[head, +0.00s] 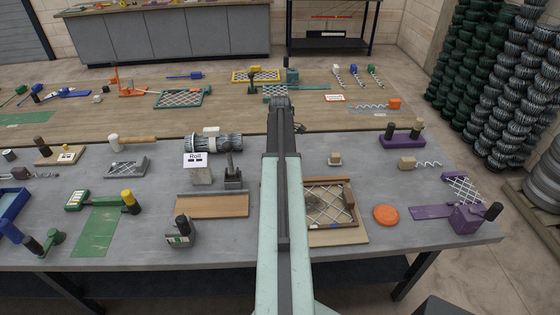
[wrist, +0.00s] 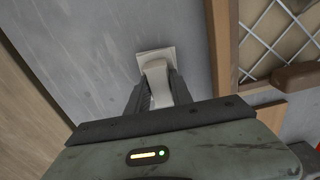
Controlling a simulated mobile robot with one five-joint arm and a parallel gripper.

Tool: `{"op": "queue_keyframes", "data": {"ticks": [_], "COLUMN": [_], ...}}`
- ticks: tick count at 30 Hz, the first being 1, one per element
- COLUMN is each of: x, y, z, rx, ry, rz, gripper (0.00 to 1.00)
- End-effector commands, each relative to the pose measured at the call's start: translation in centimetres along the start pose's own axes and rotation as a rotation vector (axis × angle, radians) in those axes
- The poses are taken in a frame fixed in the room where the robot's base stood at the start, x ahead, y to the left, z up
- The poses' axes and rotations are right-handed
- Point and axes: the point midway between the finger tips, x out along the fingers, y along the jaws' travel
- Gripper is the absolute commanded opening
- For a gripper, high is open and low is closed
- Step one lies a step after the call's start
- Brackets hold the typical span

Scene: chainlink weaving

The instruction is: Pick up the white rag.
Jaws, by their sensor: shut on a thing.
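The white rag (wrist: 155,60) is a small off-white piece with a squarish top, seen near the middle of the wrist view. My gripper (wrist: 158,84) is shut on its lower part, one dark finger on each side. The rag shows between and beyond the fingertips over the grey tabletop; I cannot tell whether it touches the surface. In the head view my arm covers the gripper, and the rag cannot be made out there.
A wooden frame with wire mesh (head: 325,205) lies close on the right; it also shows in the wrist view (wrist: 270,35). A wooden board (head: 212,206) lies left of my arm. An orange disc (head: 386,215) and purple tool (head: 468,217) are farther right.

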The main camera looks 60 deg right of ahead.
Motion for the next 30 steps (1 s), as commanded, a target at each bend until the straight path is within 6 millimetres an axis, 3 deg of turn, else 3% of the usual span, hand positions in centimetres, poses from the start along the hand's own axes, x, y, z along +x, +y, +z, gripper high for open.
{"op": "queue_keyframes", "data": {"ticks": [6, 21, 25, 30], "x": [-3.4, -3.8, -4.0, -4.0], "y": [0.0, 11.8, 13.6, 14.5], "z": [0.0, -5.5, -6.5, -6.9], "rx": [0.000, -0.002, -0.001, -0.001], "ry": [0.000, 0.000, 0.000, 0.000], "rz": [0.000, 0.000, 0.000, 0.000], "gripper": [0.00, 0.00, 0.00, 0.00]}}
